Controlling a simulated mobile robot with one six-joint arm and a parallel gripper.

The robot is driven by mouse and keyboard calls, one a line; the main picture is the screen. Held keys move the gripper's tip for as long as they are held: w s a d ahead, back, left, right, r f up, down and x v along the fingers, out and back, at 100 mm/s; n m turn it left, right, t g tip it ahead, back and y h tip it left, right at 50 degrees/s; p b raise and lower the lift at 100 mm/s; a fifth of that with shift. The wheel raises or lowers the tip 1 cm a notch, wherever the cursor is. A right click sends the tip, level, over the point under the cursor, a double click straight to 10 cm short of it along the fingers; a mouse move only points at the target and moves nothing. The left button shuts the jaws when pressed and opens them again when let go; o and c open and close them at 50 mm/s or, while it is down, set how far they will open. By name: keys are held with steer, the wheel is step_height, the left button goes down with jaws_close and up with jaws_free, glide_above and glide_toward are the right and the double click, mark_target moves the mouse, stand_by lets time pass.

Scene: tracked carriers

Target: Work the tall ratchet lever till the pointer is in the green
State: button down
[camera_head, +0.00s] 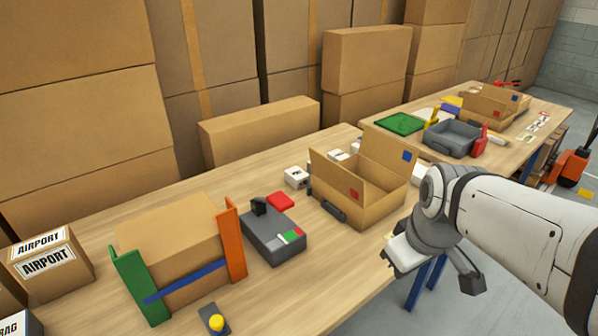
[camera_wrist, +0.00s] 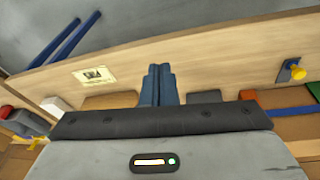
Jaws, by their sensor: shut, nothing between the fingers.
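A grey box (camera_head: 273,238) stands on the near table, with a black upright piece (camera_head: 259,205) at its back left and a small red, white and green panel (camera_head: 291,237) on top. The black piece looks like the lever, but I cannot be sure. The pointer is too small to make out. My gripper (camera_wrist: 158,72) shows in the wrist view with its two fingers together and nothing between them. In the head view my arm's end hangs by the table's front edge, right of the grey box and apart from it; the fingertips are unclear there.
A carton between a green (camera_head: 138,285) and an orange upright (camera_head: 232,240), joined by a blue bar, stands left of the grey box. A yellow knob (camera_head: 217,322) is in front. An open carton (camera_head: 365,205) stands to the right. A red block (camera_head: 281,201) lies behind.

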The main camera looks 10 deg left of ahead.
steer(key=s+d+f+m, duration=0.2)
steer(key=s+d+m, duration=0.2)
steer(key=m, duration=0.3)
steer(key=shift+s+d+f+h, duration=0.15)
steer(key=shift+s+f+h, duration=0.25)
